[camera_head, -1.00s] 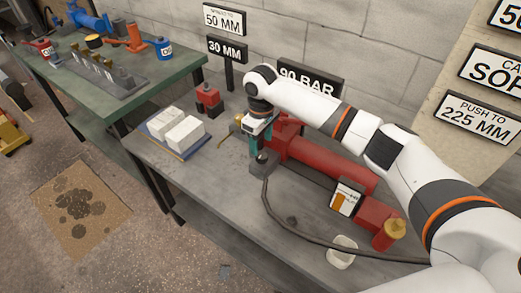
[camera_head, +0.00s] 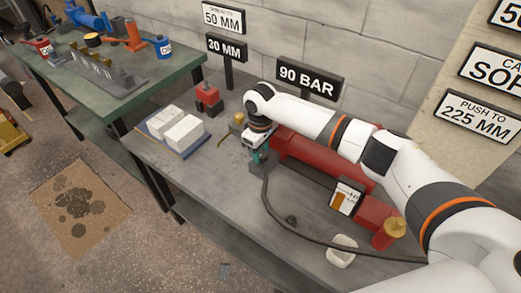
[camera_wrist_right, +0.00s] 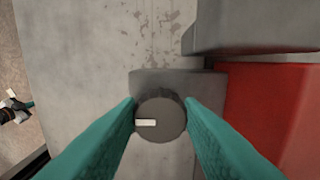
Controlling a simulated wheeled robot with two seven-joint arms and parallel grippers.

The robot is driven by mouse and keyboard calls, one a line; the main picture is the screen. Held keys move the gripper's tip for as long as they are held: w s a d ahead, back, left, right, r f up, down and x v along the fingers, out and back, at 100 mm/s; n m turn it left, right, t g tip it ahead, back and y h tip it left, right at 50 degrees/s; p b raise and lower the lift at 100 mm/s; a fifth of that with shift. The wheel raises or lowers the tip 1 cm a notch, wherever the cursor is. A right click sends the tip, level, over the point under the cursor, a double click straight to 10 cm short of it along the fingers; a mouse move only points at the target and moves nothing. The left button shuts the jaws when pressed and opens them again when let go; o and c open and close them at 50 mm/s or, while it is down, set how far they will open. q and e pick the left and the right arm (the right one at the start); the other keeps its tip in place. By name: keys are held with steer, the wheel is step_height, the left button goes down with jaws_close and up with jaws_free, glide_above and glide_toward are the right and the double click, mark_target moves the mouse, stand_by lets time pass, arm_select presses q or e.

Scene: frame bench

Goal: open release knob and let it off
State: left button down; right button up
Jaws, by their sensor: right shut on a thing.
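The release knob (camera_wrist_right: 161,118) is a round dark grey knob with a white mark pointing left in the right wrist view. It sits on a grey block at the end of the red pump body (camera_head: 318,163). My right gripper (camera_wrist_right: 162,120) has its teal fingers on both sides of the knob and is shut on it. In the head view the right gripper (camera_head: 257,156) points down at the near left end of the red pump, and its arm hides part of the pump. My left gripper is not in view.
A dark hose (camera_head: 290,219) curves along the bench front. A 90 BAR sign (camera_head: 309,78) stands behind my arm.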

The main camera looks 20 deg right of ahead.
steer(key=shift+a+r+n+p, duration=0.1)
steer(key=shift+r+n+p, duration=0.05)
steer(key=shift+n+p, duration=1.1)
steer(key=n+p, duration=0.1)
steer(key=n, duration=0.2)
steer(key=shift+s+n+p, duration=0.1)
steer(key=shift+n+p, duration=0.25)
steer(key=shift+p, duration=0.05)
steer(key=n+p, duration=0.1)
steer(key=n, duration=0.3)
steer(key=shift+n, duration=0.3)
steer(key=n, duration=0.4)
steer(key=shift+s+p, duration=0.1)
steer(key=shift+p, duration=0.2)
steer(key=shift+n, duration=0.3)
steer(key=o, duration=1)
steer(key=shift+c, duration=0.2)
step_height(320, 180, up, 12)
steer(key=b, duration=0.1)
